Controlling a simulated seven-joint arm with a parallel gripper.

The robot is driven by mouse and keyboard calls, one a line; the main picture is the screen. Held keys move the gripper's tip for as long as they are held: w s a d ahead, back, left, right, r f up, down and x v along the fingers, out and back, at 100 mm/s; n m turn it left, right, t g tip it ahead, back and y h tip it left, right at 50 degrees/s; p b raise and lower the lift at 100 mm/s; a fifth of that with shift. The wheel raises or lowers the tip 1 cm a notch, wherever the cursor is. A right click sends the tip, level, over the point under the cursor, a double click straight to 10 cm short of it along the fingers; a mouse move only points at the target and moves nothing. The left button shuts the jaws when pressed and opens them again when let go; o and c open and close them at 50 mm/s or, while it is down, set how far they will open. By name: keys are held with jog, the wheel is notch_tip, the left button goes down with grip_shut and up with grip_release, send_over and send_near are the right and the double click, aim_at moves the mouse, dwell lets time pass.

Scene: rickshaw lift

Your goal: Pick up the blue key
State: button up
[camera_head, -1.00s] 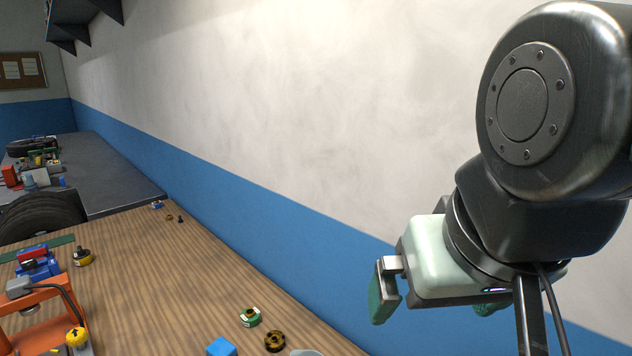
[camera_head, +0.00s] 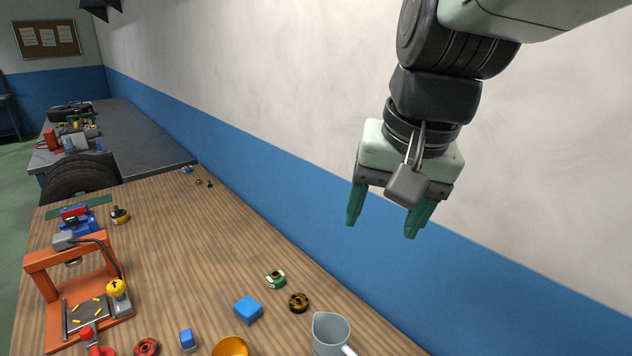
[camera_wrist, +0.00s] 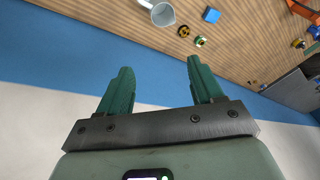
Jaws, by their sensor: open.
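I cannot make out a key shape for certain. A flat-topped blue block (camera_head: 248,310) lies on the wooden table in the head view, and it also shows in the wrist view (camera_wrist: 211,14). A smaller blue piece (camera_head: 187,340) stands to its left, near the bottom edge. A tiny blue item (camera_head: 187,170) lies at the far table end. My gripper (camera_head: 381,228) is open and empty, with green fingers pointing down, held high in front of the wall. In the wrist view the gap between the fingers (camera_wrist: 158,70) is empty.
A grey-white mug (camera_head: 331,335), a dark brown ring (camera_head: 298,302) and a green-and-white roll (camera_head: 276,279) lie near the blue block. An orange bowl (camera_head: 230,347) and an orange press (camera_head: 75,290) stand to the left. The wall runs along the table's right side.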

jog(key=w+a+f+m+g+y, duration=0.2)
jog(key=w+a+f+g, duration=0.1)
jog(key=w+a+f, duration=0.5)
jog(key=w+a+f+m+g+y, duration=0.25)
jog(key=w+a+f, duration=0.45)
jog(key=a, duration=0.4)
jog(key=m+g+y, duration=0.5)
jog(key=m, duration=0.1)
send_near(183, 350)
jog(key=r, duration=0.2)
jog(key=d+r, duration=0.1)
jog(key=shift+r+n, duration=0.25)
jog(key=shift+r, duration=0.15)
jog(key=shift+s+a+f, duration=0.25)
jog(key=shift+a+f, duration=0.05)
jog(key=shift+f, duration=0.1)
jog(key=x, duration=0.4)
jog(key=shift+s+a+f, duration=0.1)
jog(key=shift+s+a, duration=0.05)
jog(key=shift+a, duration=0.15)
jog(key=shift+w+x, duration=0.2)
jog(key=shift+x, duration=2.5)
jog(key=shift+a, duration=0.2)
jog(key=c, duration=1.1)
